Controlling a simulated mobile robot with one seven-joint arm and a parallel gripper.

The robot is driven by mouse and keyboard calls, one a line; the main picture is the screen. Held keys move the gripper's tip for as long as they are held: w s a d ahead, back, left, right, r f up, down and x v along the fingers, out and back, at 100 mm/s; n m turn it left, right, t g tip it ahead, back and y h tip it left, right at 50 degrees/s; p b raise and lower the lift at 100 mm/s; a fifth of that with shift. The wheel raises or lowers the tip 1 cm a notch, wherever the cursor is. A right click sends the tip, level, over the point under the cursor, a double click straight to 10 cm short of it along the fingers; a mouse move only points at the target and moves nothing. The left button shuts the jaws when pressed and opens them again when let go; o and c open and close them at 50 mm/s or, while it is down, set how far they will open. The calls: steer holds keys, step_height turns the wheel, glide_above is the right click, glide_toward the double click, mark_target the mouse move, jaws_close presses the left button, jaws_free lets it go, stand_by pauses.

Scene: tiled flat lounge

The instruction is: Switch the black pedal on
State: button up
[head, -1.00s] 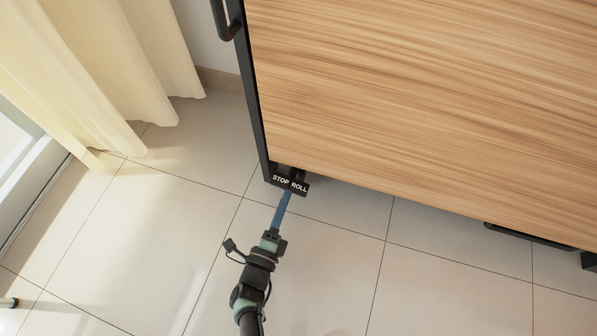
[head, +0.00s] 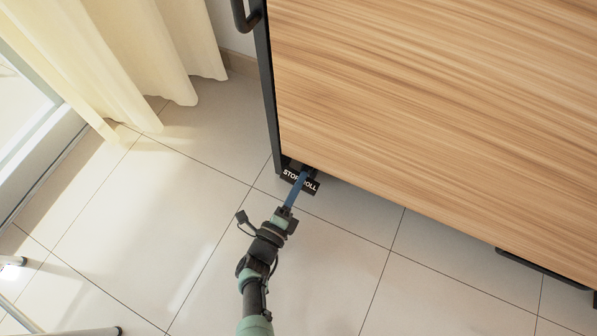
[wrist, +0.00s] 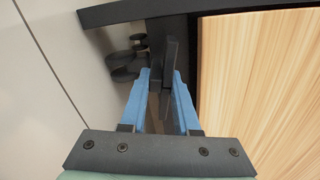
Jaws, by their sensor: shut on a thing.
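The black pedal (head: 289,175), marked STOP and ROLL in white, sticks out at the bottom left corner of a wooden-faced cart in the head view. In the wrist view the pedal (wrist: 169,52) shows as a thin dark plate reaching down between the blue fingers. My gripper (head: 305,175) reaches it from below in the picture, with its blue fingertips across the middle of the label. In the wrist view my gripper (wrist: 162,73) is shut on the pedal, one finger on each side. The fingers hide part of the lettering.
The cart's wooden panel (head: 430,110) fills the upper right, with a black frame post (head: 268,100) at its left edge. A dark caster (wrist: 124,67) is beside the pedal. A cream curtain (head: 150,60) hangs at left. Metal legs (head: 60,325) stand lower left. Tiled floor is otherwise clear.

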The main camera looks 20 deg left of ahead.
jaws_close()
steer(key=n, duration=0.5)
steer(key=o, duration=0.9)
jaws_free()
steer(key=shift+c, duration=0.2)
steer(key=s, duration=0.4)
steer(key=s+p, duration=0.1)
steer(key=s, duration=0.3)
steer(key=s+p, duration=0.1)
steer(key=s, duration=0.4)
steer(key=shift+a, duration=0.3)
